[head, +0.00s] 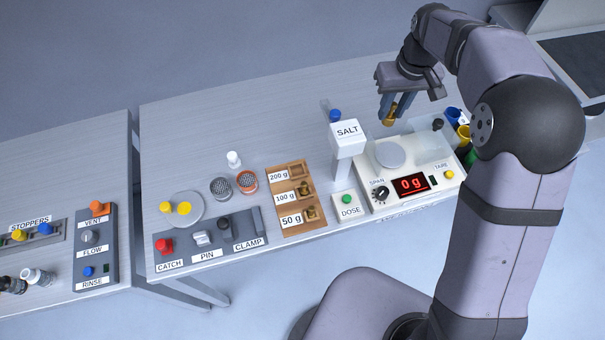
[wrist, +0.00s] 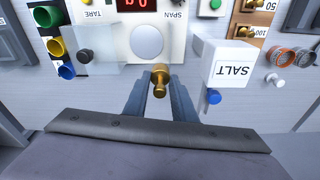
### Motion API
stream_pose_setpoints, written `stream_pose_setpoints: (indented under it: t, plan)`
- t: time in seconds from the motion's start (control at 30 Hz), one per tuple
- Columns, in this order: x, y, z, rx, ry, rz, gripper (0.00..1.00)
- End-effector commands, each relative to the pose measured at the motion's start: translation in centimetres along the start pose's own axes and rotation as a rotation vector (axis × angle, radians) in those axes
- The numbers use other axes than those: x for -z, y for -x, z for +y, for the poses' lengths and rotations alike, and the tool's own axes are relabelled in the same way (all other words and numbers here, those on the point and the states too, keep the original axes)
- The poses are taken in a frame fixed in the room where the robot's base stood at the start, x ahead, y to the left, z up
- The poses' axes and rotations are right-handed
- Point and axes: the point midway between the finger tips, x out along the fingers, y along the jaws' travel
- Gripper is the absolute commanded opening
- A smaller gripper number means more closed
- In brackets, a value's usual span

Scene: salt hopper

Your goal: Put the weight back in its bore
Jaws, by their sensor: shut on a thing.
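My gripper (head: 398,104) is shut on a brass weight (head: 390,114) and holds it up behind the scale. In the wrist view the weight (wrist: 160,78) sits between the fingertips (wrist: 160,88). The wooden weight block (head: 290,232) has bores labelled 200 g, 100 g and 50 g. The 200 g bore (head: 306,171) looks empty. Brass weights stand in the 100 g bore (head: 304,190) and the 50 g bore (head: 311,214). The block is left of and nearer the front than my gripper.
The scale (head: 389,153) has an empty pan and reads 0 g. The tall white SALT hopper (head: 346,150) with a blue knob stands between scale and block. The DOSE button box (head: 347,204) is in front. Two mesh-topped cups (head: 247,181) stand left of the block. Coloured cups (head: 463,134) are at right.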

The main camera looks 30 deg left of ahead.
Motion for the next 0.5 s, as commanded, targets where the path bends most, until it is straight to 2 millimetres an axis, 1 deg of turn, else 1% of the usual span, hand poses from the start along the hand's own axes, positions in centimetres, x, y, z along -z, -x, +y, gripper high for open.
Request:
stream_pose_setpoints:
  t: [0.03, 0.1, 0.2, 0.37, 0.5]
  plan:
    - [1.4, -0.1, -1.7, 0.005, 0.047, 0.005, 0.00]
    - [2.7, 0.3, -3.5, 0.011, 0.100, 0.004, 0.00]
    - [4.0, 0.8, -5.7, 0.018, 0.156, 0.003, 0.00]
    - [5.4, 1.2, -8.7, 0.027, 0.226, 0.003, 0.00]
    - [6.0, 1.1, -11.7, 0.033, 0.275, 0.002, 0.00]
